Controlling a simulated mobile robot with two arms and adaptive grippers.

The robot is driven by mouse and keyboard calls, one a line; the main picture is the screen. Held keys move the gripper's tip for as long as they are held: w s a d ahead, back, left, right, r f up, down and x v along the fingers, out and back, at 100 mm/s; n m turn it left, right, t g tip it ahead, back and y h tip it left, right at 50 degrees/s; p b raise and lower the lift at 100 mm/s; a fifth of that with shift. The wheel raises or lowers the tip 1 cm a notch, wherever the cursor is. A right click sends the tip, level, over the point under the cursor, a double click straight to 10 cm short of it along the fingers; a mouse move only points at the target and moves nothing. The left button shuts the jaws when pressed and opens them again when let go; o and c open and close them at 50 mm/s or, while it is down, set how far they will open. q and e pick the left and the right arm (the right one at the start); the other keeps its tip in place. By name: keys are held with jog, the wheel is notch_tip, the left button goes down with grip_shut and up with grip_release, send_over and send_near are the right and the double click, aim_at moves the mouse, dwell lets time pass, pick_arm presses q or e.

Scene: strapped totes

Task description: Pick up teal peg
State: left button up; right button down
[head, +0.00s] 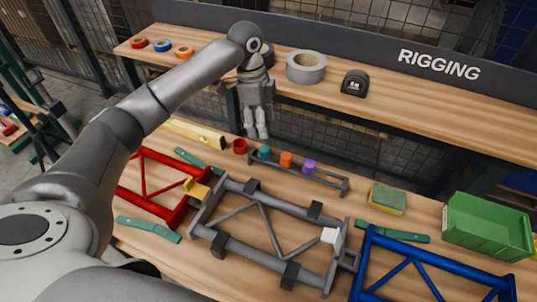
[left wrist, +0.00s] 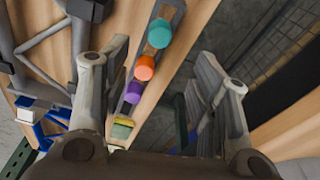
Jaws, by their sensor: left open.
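The teal peg (head: 264,152) stands at the left part of a long grey rack (head: 327,184), beside an orange peg (head: 286,159) and a purple peg (head: 308,167). In the left wrist view the round teal top (left wrist: 160,33) lies beyond the orange top (left wrist: 144,68) and purple top (left wrist: 133,92). My left gripper (head: 257,135) points down over the back of the bench, close to the teal peg in the picture. It is open with nothing between its fingers (left wrist: 160,62). My right gripper is in neither view.
Red (head: 152,212), grey (head: 273,252) and blue (head: 372,270) tube frames fill the front. A sponge (head: 387,199) and green bin (head: 480,225) lie right. A raised shelf (head: 420,100) with tape rolls runs behind.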

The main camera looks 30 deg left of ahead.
pick_arm(q)
send_over(264, 148)
notch_tip(264, 148, down, 5)
jog(key=shift+s+a+f+p, duration=0.1)
jog(key=shift+s+a+p, duration=0.05)
jog(key=shift+p, duration=0.25)
jog(key=f, duration=0.2)
jog(key=f+p, duration=0.1)
jog(key=f, duration=0.2)
jog(key=shift+d+f, duration=0.2)
jog(key=shift+f, duration=0.1)
jog(key=shift+c, duration=0.5)
jog(key=c, duration=1.1)
jog(key=shift+o, duration=0.2)
jog(key=shift+r, duration=0.15)
